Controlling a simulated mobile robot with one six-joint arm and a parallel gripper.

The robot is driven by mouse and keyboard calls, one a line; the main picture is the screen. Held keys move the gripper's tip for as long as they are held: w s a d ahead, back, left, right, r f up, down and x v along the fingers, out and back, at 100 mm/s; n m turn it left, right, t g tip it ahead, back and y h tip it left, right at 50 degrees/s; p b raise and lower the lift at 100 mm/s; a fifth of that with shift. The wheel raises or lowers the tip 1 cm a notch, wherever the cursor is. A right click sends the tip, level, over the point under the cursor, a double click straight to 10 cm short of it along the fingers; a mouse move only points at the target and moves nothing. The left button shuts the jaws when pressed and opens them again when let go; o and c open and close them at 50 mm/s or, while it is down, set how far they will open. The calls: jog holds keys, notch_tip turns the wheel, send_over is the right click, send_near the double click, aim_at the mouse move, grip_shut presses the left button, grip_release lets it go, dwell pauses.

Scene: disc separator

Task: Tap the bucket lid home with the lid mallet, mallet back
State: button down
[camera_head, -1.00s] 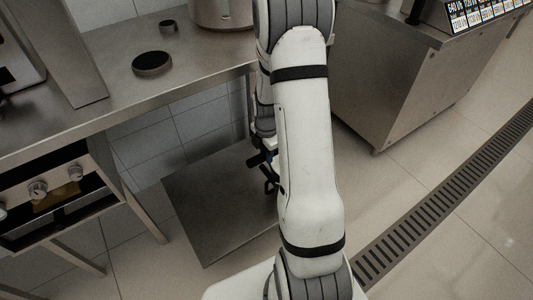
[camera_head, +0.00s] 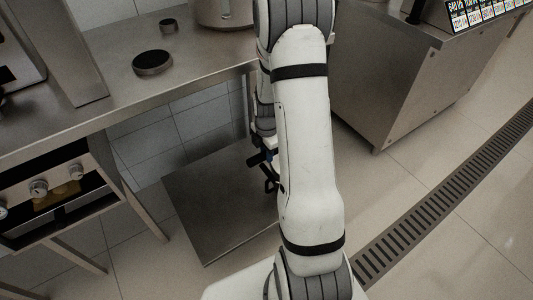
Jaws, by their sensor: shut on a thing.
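My gripper (camera_head: 268,172) shows only in part, as dark pieces with a bit of blue at the left edge of my white arm. It is low, above or in front of a flat steel panel below the counter. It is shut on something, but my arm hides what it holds. I cannot make out the lid mallet. No bucket or lid can be told for sure. A steel round vessel (camera_head: 224,13) stands on the counter at the top, cut off by the frame edge and partly behind my arm.
A steel counter (camera_head: 195,72) runs along the left, with a larger dark-topped disc (camera_head: 152,63) and a smaller one (camera_head: 168,25). The flat steel panel (camera_head: 215,215) lies low. A steel cabinet (camera_head: 385,80) stands right. Tiled floor and a drain grate (camera_head: 440,205) are clear.

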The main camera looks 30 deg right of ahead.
notch_tip(320, 180, down, 6)
jog(key=b, duration=0.4)
jog(key=shift+r, duration=0.2)
notch_tip(320, 180, up, 6)
jog(key=p, duration=0.3)
jog(key=shift+f+p, duration=0.25)
jog(key=shift+p, duration=0.15)
jog(key=shift+f, duration=0.15)
jog(key=shift+r+p, duration=1.25)
jog(key=shift+r, duration=0.75)
